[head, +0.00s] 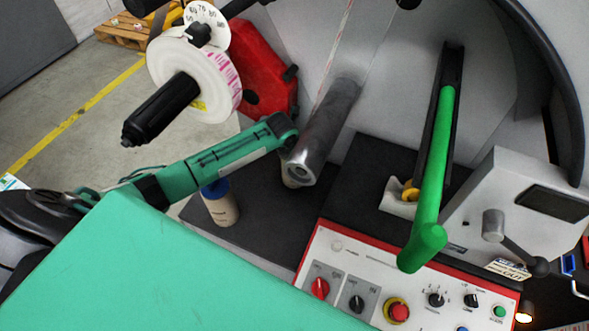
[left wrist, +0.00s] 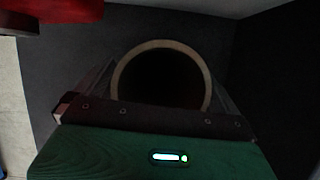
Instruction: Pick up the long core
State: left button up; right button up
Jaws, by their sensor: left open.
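In the left wrist view a cardboard core shows its round open end, a pale rim (left wrist: 163,44) around a dark hole. The fingers of my open left gripper (left wrist: 160,88) lie to its left and right; whether they touch it I cannot tell. In the head view my green left arm reaches across to the steel roller, and the gripper's fingers are hidden. A small beige part of a core (head: 289,180) shows behind the roller's lower end. A second beige core with a blue top (head: 221,208) stands to its left. Relative lengths are unclear. My right gripper is out of view.
The steel roller (head: 325,130) is close beside my left arm. A red machine part (head: 262,75) and a white label roll (head: 196,78) are behind it. The dark shelf (head: 258,222) carries the cores. The control panel (head: 380,290) and green-handled bar (head: 433,190) are right.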

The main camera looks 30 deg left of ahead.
pick_arm(q)
jog(key=shift+w+f, duration=0.15)
jog(key=shift+f, duration=0.1)
jog(key=c, duration=1)
jog(key=shift+c, duration=0.5)
jog(key=shift+r, duration=0.1)
